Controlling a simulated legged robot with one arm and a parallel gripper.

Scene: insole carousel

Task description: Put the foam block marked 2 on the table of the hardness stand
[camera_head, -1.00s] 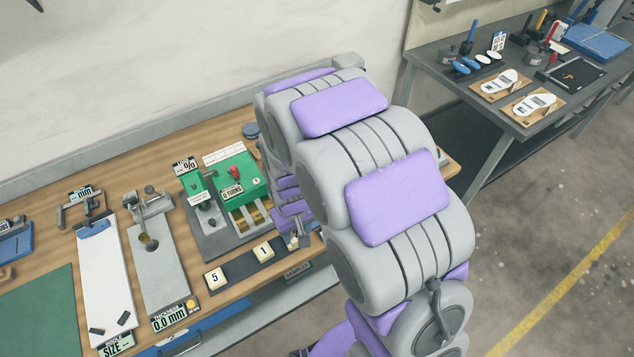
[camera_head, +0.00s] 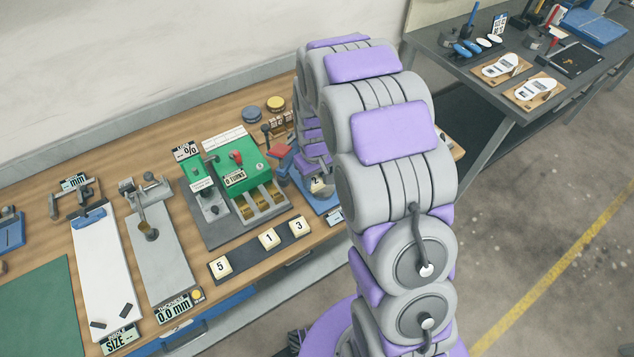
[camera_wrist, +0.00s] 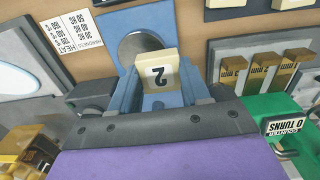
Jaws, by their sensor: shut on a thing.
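The cream foam block marked 2 (camera_wrist: 158,72) is held between the blue fingers of my gripper (camera_wrist: 160,84); its number appears upside down in the wrist view. The hardness stand shows in the head view as a blue base (camera_head: 327,206) at the right end of the bench, partly hidden by my arm. Its round metal table (camera_wrist: 136,42) is in the wrist view, just beyond the block and partly covered by it. I cannot tell whether the block touches the table.
Foam blocks marked 5 (camera_head: 220,267), 1 (camera_head: 269,238) and 3 (camera_head: 298,226) sit on a dark strip (camera_head: 245,253) along the bench's front. The green turn-counter machine (camera_head: 236,171) stands left of the hardness stand. A card about hardness (camera_wrist: 78,32) is at the wrist view's upper left.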

